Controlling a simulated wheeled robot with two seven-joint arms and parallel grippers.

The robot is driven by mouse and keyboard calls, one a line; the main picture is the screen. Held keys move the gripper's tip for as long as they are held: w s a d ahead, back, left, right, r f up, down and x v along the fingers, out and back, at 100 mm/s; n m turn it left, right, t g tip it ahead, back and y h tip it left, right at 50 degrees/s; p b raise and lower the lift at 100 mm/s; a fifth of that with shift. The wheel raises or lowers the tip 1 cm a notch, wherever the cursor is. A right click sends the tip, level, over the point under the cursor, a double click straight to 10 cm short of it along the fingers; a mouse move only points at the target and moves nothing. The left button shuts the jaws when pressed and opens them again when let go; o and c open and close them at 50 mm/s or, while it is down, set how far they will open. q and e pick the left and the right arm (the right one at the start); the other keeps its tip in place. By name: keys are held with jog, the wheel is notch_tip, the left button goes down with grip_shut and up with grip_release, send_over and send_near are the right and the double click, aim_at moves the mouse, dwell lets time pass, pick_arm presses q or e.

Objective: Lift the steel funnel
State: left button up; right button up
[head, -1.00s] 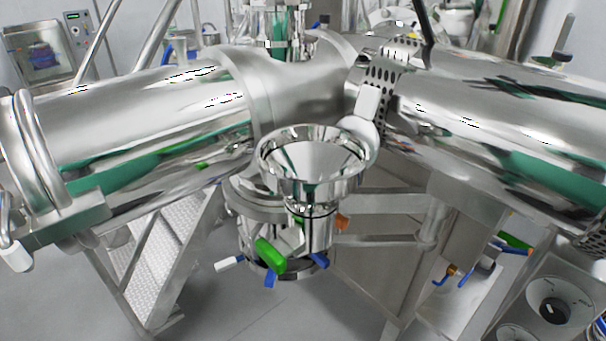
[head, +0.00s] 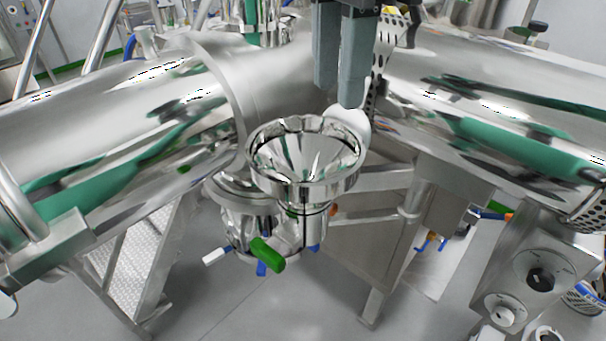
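The steel funnel (head: 305,165) is a shiny, wide-mouthed cone, upright on a steel valve fitting (head: 290,222) in the middle of the head view. Its rim faces up and is fully visible; its lower stem is mostly hidden. My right gripper (head: 339,98) reaches down from the top, above and behind the funnel's right rim in the picture. Its two grey fingers point down, overlap in this view and show nothing between them; I cannot tell whether there is a gap. They look apart from the funnel. My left gripper is not in view.
Large steel cylinders flank the funnel at left (head: 110,120) and right (head: 490,110). A green-handled lever (head: 267,254) sticks out below the funnel. A perforated step (head: 140,245) is at lower left, a grey control box (head: 540,275) at lower right.

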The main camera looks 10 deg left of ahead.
jog(key=p, duration=0.2)
send_over(330, 178)
notch_tip(330, 178, down, 6)
notch_tip(330, 178, down, 5)
jog(key=p, duration=0.3)
jog(key=shift+w+r, duration=0.1)
jog(key=shift+r, duration=0.1)
jog(key=shift+f, duration=0.35)
grip_shut()
dwell(0.8)
